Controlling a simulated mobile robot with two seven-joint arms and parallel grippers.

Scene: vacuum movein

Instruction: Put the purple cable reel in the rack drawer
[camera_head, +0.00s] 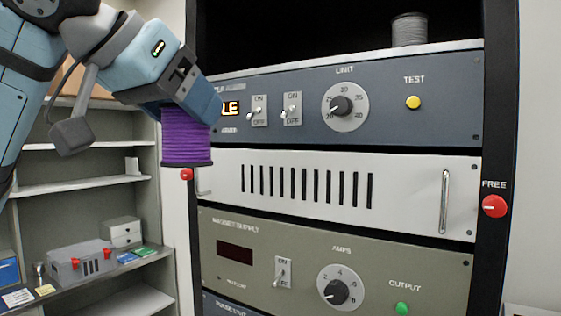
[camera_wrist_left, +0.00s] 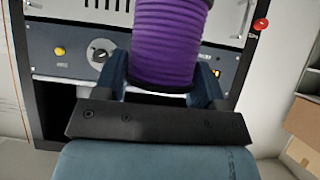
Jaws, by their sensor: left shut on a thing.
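The purple cable reel (camera_head: 186,142) hangs upright below my left gripper (camera_head: 188,108), in front of the rack's left edge. In the left wrist view the purple reel (camera_wrist_left: 168,45) sits between the two fingers of the left gripper (camera_wrist_left: 162,82), which is shut on it. The white vented front (camera_head: 320,192) with a handle at each side looks like the rack drawer; it appears closed, and the reel partly overlaps its left end. My right gripper is in neither view.
A blue panel (camera_head: 380,100) with switches and a dial is above the white front, and a grey-green panel (camera_head: 300,255) is below. A grey spool (camera_head: 410,30) stands on top of the blue unit. Red knobs (camera_head: 494,206) sit on the rack posts. Shelves (camera_head: 75,185) stand left.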

